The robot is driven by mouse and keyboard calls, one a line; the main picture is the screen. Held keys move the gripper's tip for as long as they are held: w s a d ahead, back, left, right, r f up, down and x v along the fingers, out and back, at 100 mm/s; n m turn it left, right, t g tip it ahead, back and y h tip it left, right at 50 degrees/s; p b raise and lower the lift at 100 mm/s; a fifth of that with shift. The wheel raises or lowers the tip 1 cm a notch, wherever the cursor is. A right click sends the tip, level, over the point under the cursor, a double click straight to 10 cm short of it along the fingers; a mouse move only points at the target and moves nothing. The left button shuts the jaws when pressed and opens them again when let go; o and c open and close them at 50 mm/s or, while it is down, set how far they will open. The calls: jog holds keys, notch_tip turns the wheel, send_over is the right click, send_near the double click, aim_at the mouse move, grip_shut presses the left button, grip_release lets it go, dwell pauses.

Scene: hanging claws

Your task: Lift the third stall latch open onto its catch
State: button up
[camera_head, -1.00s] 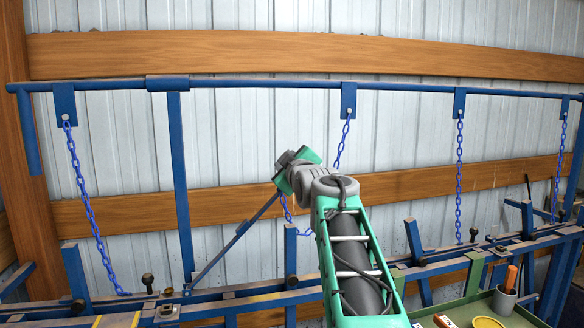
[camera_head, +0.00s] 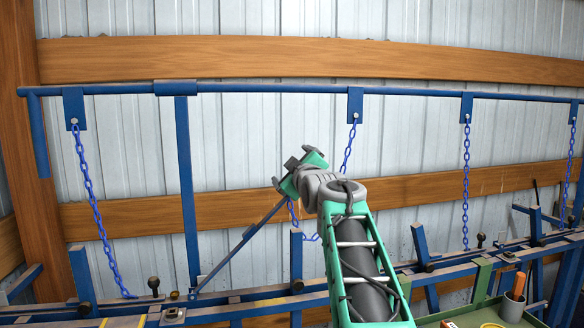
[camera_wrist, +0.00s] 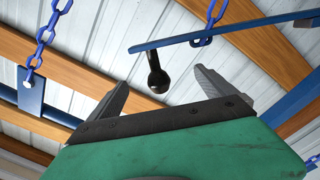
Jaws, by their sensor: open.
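A blue latch bar (camera_head: 238,248) stands tilted in the head view, rising to the right from the lower rail. Its upper end is hidden behind my gripper (camera_head: 286,172). In the wrist view, a blue bar (camera_wrist: 235,29) carries a black ball-ended knob (camera_wrist: 156,76), and a blue chain (camera_wrist: 212,14) meets the bar. My gripper is open. The knob shows in the gap between its fingers, with space on both sides. A slack blue chain (camera_head: 347,150) hangs from the top rail and passes behind my arm. I cannot tell whether the bar rests on a catch.
A blue top rail (camera_head: 270,88) spans the wall. Other chains hang at left (camera_head: 93,200) and right (camera_head: 466,185). A lower blue rail (camera_head: 245,310) crosses the front. A tray with a grey cup (camera_head: 511,307) stands at lower right.

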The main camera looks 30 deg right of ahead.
jog(key=shift+s+a+f+b, duration=0.1)
jog(key=shift+s+f+b, duration=0.15)
jog(key=shift+b, duration=0.15)
jog(key=b+v, duration=0.5)
jog(key=v, duration=0.2)
jog(key=shift+s+r, duration=0.25)
jog(key=shift+a, duration=0.1)
